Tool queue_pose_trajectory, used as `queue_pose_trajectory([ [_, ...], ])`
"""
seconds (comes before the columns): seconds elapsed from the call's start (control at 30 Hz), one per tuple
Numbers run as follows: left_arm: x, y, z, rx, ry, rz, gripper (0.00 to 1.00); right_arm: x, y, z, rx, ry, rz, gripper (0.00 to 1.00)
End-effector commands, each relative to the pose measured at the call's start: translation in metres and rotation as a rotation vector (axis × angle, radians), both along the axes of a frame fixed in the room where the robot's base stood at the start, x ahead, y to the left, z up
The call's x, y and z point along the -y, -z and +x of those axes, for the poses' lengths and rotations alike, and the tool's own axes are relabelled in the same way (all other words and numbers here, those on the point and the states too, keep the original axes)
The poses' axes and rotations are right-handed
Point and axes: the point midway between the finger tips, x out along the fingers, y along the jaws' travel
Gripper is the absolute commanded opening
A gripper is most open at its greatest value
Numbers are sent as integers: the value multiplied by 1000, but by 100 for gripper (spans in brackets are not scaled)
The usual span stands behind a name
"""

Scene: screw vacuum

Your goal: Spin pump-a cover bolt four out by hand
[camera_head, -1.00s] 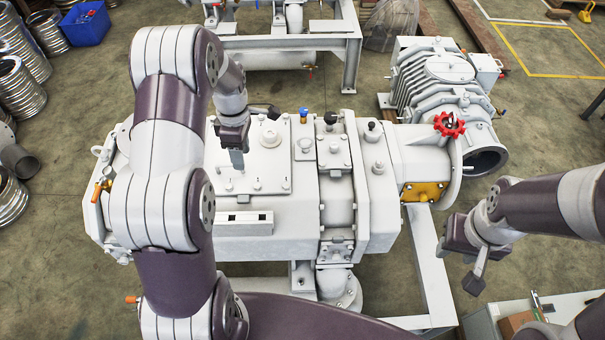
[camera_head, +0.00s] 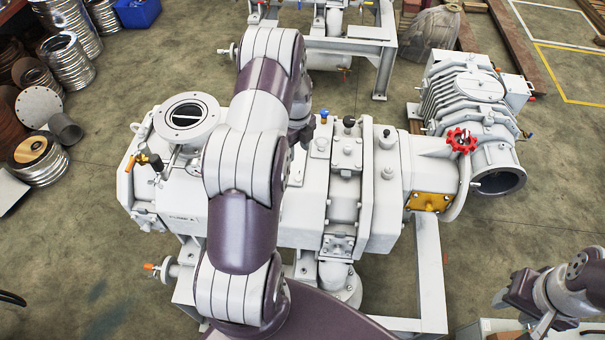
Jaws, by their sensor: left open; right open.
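Pump-a (camera_head: 178,222) is the long white machine in the middle, with faint lettering on its front left. Its cover and bolts are largely hidden behind my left arm, and I cannot pick out bolt four. My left gripper (camera_head: 301,134) is over the pump, just right of the arm's upper part. Only its dark body shows, and its fingertips are hidden. My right gripper (camera_head: 532,312) is open and empty at the lower right, over the floor and away from the pump.
A round flanged port (camera_head: 188,113) rises at the pump's left. A ribbed blower (camera_head: 468,95) with a red handwheel (camera_head: 461,140) joins on the right. Metal ring stacks (camera_head: 75,25) stand at the left.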

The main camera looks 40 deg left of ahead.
Motion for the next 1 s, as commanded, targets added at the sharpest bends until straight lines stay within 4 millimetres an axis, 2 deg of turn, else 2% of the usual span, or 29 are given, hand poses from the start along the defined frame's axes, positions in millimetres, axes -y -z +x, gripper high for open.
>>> queue_pose_trajectory([
  [0.17,1,27,-2,-7,11,-3,48,0,-18,0,0,0,0,43],
  [0.4,2,90,-2,-5,9,-3,48,0,-41,0,0,0,0,43],
  [0.5,1,107,-1,-2,9,-2,48,0,-45,0,0,0,0,43],
  [0.7,1,123,-1,-1,9,-2,48,0,-47,0,0,0,0,43],
  [0.93,1,124,0,0,8,-1,48,0,-46,0,0,0,0,43],
  [1.0,1,124,0,-1,8,-1,25,0,-46,0,0,0,0,43],
])
